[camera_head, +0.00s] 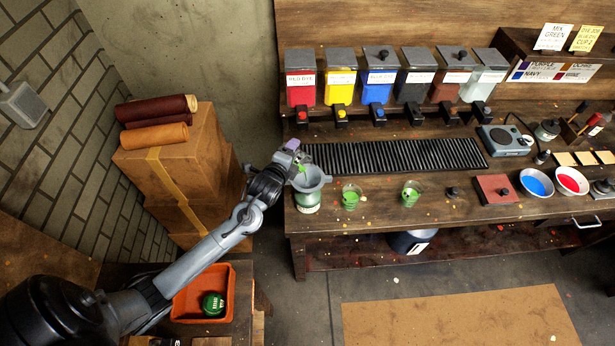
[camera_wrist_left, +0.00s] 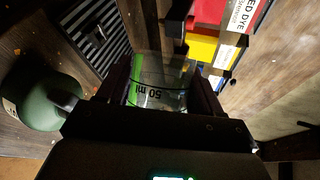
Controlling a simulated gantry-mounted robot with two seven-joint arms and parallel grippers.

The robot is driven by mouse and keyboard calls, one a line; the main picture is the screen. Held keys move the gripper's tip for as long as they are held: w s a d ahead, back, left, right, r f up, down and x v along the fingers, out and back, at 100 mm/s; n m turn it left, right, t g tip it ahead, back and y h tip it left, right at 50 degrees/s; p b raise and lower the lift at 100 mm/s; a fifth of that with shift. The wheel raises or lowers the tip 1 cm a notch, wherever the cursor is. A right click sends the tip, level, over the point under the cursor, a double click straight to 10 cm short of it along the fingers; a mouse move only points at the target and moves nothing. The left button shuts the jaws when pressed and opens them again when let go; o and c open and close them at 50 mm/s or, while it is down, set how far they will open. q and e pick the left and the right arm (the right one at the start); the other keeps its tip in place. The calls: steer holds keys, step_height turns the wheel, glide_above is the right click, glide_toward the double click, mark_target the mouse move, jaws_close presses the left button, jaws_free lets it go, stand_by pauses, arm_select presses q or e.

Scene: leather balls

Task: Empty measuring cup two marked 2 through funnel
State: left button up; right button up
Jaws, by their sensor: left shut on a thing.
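My left gripper (camera_head: 291,158) is shut on a clear measuring cup (camera_wrist_left: 160,82), which shows "50 ml" and green liquid in the left wrist view. The gripper is at the upper left of the grey funnel (camera_head: 314,178) in the head view. The funnel sits in the mouth of a jar with green on it (camera_head: 307,202), at the left end of the bench. No number 2 is readable on the held cup, and its tilt is hard to tell. Two more clear cups with green contents, one left (camera_head: 351,198) and one right (camera_head: 411,194), stand right of the funnel. My right gripper is not in view.
Several dye dispensers (camera_head: 340,88) line the back of the bench (camera_head: 380,218), behind a black ribbed mat (camera_head: 395,155). A scale (camera_head: 503,140) and bowls of blue (camera_head: 537,182) and red (camera_head: 570,181) are at right. An orange bin (camera_head: 190,306) stands lower left.

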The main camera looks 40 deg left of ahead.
arm_select(q)
steer(key=shift+r, duration=0.15)
stand_by(0.5)
steer(key=shift+f, duration=0.35)
steer(key=shift+a+r+n+h, duration=0.2)
steer(key=shift+r+n+h, duration=0.15)
steer(key=shift+r, duration=0.25)
steer(key=shift+a+f+n+g+h, duration=0.3)
steer(key=shift+a+f+n+h, duration=0.05)
steer(key=shift+n, duration=0.1)
steer(key=shift+p, duration=0.3)
steer(key=shift+a, duration=0.1)
